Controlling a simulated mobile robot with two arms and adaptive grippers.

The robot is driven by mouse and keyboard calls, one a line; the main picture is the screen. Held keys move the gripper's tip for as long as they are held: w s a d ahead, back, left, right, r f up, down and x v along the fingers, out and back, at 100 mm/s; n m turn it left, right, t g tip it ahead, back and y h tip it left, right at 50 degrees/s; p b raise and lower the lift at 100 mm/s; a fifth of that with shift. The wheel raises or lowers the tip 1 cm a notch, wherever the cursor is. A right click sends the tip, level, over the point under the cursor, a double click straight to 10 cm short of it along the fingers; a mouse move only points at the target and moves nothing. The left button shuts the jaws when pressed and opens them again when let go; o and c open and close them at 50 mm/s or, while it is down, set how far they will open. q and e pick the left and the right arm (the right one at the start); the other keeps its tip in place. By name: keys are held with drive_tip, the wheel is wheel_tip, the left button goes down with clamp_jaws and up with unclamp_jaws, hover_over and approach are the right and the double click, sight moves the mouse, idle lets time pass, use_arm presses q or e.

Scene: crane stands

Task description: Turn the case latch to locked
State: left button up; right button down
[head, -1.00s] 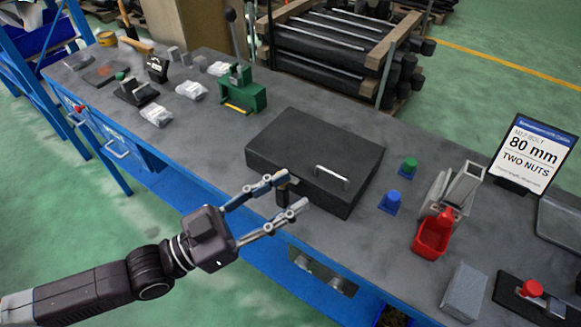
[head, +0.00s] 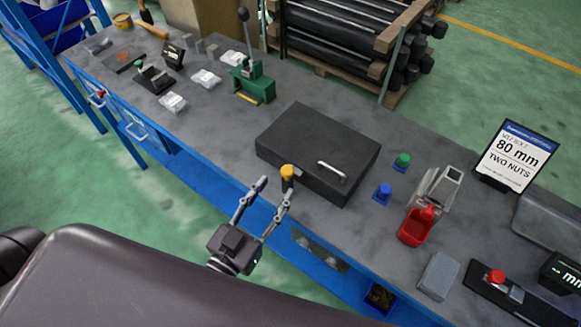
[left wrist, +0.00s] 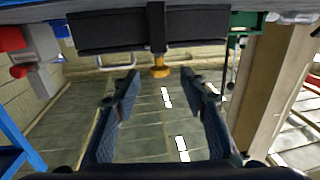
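The black case (head: 325,142) lies closed on the grey bench, with a silver handle (head: 332,173) near its front right. The latch (head: 288,172), with a yellow cap on a dark body, sits at the case's front edge. In the left wrist view the case (left wrist: 205,27) spans the top and the yellow latch end (left wrist: 161,69) hangs below a dark upright part. I cannot tell whether it is locked. My left gripper (head: 277,189) is open and empty, just in front of the latch. In the wrist view its fingers (left wrist: 160,79) flank the latch line, apart from it. My right gripper is out of view.
Right of the case are a blue piece (head: 383,193), a green piece (head: 402,160), a red bin (head: 416,226) and a sign (head: 515,153). A green press (head: 253,85) stands to its left. My own arm covers the lower left.

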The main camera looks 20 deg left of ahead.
sight(284, 176)
use_arm(q)
drive_tip(key=p+x, duration=0.1)
drive_tip(key=x, duration=0.4)
drive_tip(key=shift+w+r, duration=0.1)
drive_tip(key=shift+r, duration=0.1)
drive_tip(key=shift+w+d+f+p, duration=0.2)
drive_tip(key=shift+w+p, duration=0.15)
drive_tip(key=shift+w, duration=0.35)
clamp_jaws()
drive_tip(key=shift+r+h, duration=0.1)
drive_tip(key=shift+h, duration=0.2)
drive_tip(key=shift+m+g+h+b, duration=0.5)
drive_tip(key=shift+m+h, duration=0.6)
drive_tip(key=shift+h, duration=0.2)
drive_tip(key=shift+m+g+h+b, duration=0.95)
drive_tip(key=shift+m+h, duration=0.25)
drive_tip(key=shift+h, duration=0.5)
